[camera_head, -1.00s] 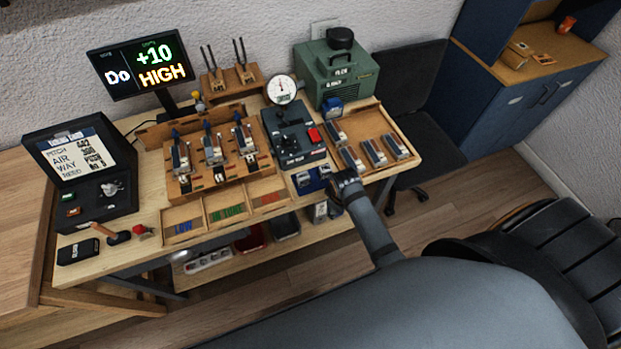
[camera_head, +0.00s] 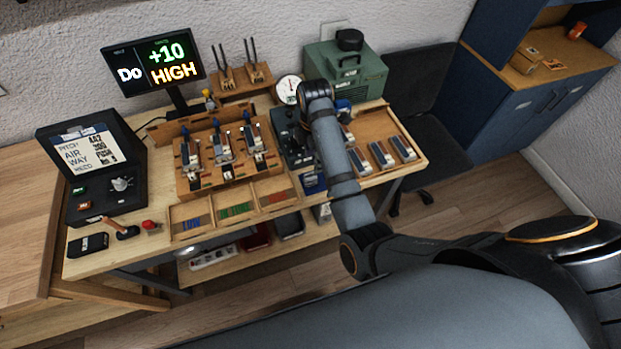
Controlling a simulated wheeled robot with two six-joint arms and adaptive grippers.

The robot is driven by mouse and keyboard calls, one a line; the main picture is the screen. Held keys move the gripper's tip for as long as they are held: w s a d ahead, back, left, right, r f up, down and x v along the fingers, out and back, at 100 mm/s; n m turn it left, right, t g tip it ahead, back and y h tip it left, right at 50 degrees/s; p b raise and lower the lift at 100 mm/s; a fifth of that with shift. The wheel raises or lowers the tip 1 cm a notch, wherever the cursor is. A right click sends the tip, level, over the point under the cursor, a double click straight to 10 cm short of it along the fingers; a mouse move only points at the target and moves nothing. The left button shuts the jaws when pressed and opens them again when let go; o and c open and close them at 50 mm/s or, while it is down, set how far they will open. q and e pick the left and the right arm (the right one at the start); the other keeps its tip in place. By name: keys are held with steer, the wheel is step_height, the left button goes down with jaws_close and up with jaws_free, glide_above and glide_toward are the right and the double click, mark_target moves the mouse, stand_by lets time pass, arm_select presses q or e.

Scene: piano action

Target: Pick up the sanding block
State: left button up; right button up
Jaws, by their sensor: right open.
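No object is clearly recognizable as the sanding block. A small blue block (camera_head: 343,106) beside the green machine may be it, but it is partly covered by my right arm. My right gripper (camera_head: 314,92) is at the far end of the raised right arm, over the back of the bench between the dial gauge and the green machine. It is open; its fingers are hard to make out, and I see nothing held in it. My left gripper is not in view.
The green machine (camera_head: 345,74) and dial gauge (camera_head: 289,88) stand close to my right gripper. My right arm crosses the black device (camera_head: 290,138) and the wooden tray (camera_head: 416,150) of key pieces. A wooden rack (camera_head: 226,180) stands left.

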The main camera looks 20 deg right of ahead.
mark_target(311, 175)
step_height(311, 175, down, 5)
steer(key=shift+r+p, duration=0.2)
steer(key=shift+p, duration=0.1)
steer(key=f, duration=0.1)
steer(key=f+p, duration=0.1)
steer(key=f, duration=0.2)
steer(key=shift+a+f, duration=0.4)
steer(key=shift+f, duration=0.25)
jaws_close()
